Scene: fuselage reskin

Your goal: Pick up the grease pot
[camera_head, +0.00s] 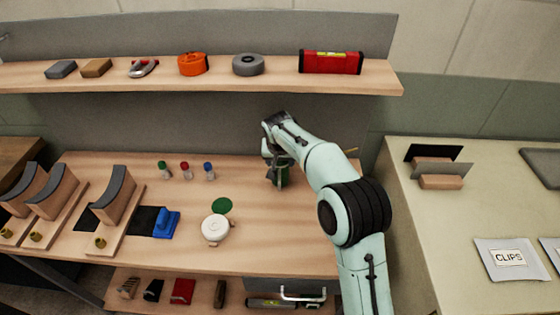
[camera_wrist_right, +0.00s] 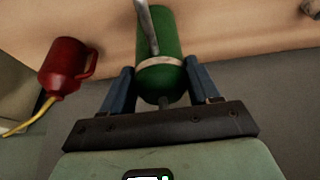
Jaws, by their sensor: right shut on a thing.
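My right gripper (camera_head: 277,163) is at the back of the wooden workbench, right of its middle. It is shut on a green cylinder (camera_wrist_right: 167,42) with a pale band and a grey metal rod. The cylinder stands out between the two blue fingers (camera_wrist_right: 158,82) in the wrist view. A white round pot (camera_head: 215,229) stands near the front, beside a green disc (camera_head: 222,205). My left gripper is not in view.
A red can (camera_wrist_right: 65,66) with a yellow spout stands close beside the gripper. Small capped bottles (camera_head: 185,171) stand to the left. A shelf (camera_head: 215,84) with tools runs above the bench. Bare bench lies between the bottles and the gripper.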

